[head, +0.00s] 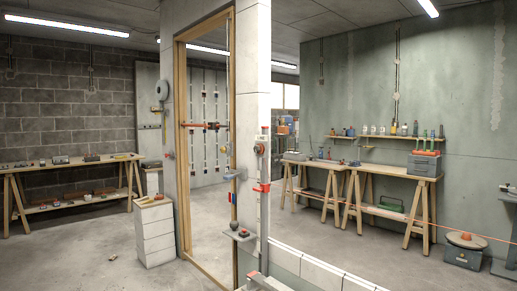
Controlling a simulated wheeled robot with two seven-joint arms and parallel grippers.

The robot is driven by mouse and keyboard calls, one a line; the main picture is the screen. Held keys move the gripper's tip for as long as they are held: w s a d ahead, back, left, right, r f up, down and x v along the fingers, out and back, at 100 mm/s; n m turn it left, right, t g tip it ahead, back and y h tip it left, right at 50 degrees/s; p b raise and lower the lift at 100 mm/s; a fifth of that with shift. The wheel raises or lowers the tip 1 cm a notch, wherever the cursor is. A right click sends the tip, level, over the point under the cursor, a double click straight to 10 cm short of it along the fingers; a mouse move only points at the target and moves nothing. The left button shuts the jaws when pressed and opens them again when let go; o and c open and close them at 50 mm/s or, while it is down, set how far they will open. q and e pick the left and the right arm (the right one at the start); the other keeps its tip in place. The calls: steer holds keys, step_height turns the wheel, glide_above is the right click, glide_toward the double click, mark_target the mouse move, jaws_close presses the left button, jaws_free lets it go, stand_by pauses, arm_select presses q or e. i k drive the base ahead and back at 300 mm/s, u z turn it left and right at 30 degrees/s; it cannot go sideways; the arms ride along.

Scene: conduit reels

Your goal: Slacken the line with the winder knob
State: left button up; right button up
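A thin red-orange line (430,223) runs across the right side, in front of the workbenches, and leaves at the right edge. Its left end is too faint to follow. A round orange-brown disc (455,238) lies on a dark grey box (463,256) on the floor at the right; a small dark piece sits on its top. A small dark red knob-like piece (243,233) sits on a grey ledge by the white pillar. I cannot tell which of these is the winder knob. Neither of my grippers is in view.
A wooden door frame (181,150) and white pillar (247,70) stand mid-view. A low block wall (310,267) runs to the lower right. Wooden workbenches stand at left (75,164) and right (390,175). A white drawer unit (154,235) stands left of the frame.

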mark_target(260, 149)
steer(key=z, duration=0.05)
steer(key=k, duration=0.45)
steer(key=u, duration=1)
steer(key=i, duration=2.15)
steer(key=u, duration=0.4)
steer(key=i, duration=2.3)
steer(key=z, duration=1.1)
steer(key=i, duration=1.25)
steer(key=z, duration=1.4)
